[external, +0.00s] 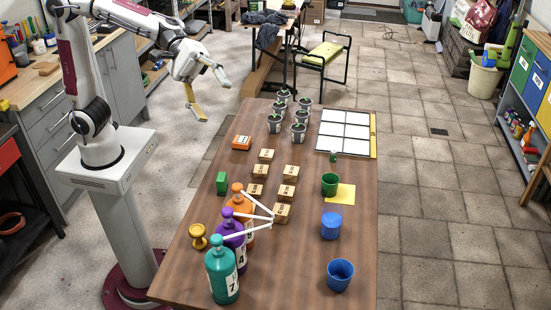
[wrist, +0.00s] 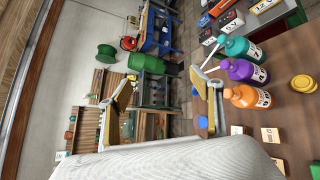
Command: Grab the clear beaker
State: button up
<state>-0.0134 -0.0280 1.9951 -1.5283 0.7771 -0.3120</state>
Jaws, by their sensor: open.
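I cannot make out a clear beaker in either view. The cups that show on the wooden table (external: 300,250) are coloured: a green cup (external: 330,184), a blue cup (external: 331,226) and another blue cup (external: 340,275), all standing upright along the right side. My gripper (external: 215,102) is raised beyond the table's left edge, far from these cups. Its two fingers are spread with nothing between them. In the wrist view my gripper (wrist: 170,98) also shows open and empty, with the room behind it.
Teal (external: 222,275), purple (external: 231,238) and orange (external: 241,210) pump bottles stand at the left front, spouts pointing right. Several wooden blocks (external: 287,193) fill the middle. Potted plants (external: 298,132) and a white panel grid (external: 344,132) are at the back. Yellow paper lies by the green cup.

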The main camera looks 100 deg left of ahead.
jog(key=w+a+f+n+t+y, duration=0.1)
jog(key=w+a+f+n+t, duration=0.1)
jog(key=w+f+n, duration=0.6)
jog(key=w+a+f+n+t+y, duration=0.15)
jog(key=w+f, duration=0.35)
jog(key=w, duration=0.6)
jog(key=w+a+f+n, duration=0.2)
jog(key=w+f, duration=0.1)
jog(key=f, duration=0.4)
jog(key=w+a+f+n, duration=0.2)
jog(key=w+f, duration=0.1)
jog(key=f, duration=0.4)
jog(key=n+g+y, duration=0.2)
send_near(331, 222)
jog(key=shift+t, duration=0.25)
jog(key=f, duration=0.2)
jog(key=w+a+f, duration=0.1)
jog(key=a+f, duration=0.1)
jog(key=f, duration=0.1)
jog(key=shift+w+f, duration=0.25)
jog(key=shift+f, duration=0.05)
jog(key=shift+w+d, duration=0.1)
jog(key=shift+x, duration=0.9)
jog(key=shift+w+d, duration=0.1)
jog(key=shift+w, duration=0.2)
jog(key=shift+f, duration=0.1)
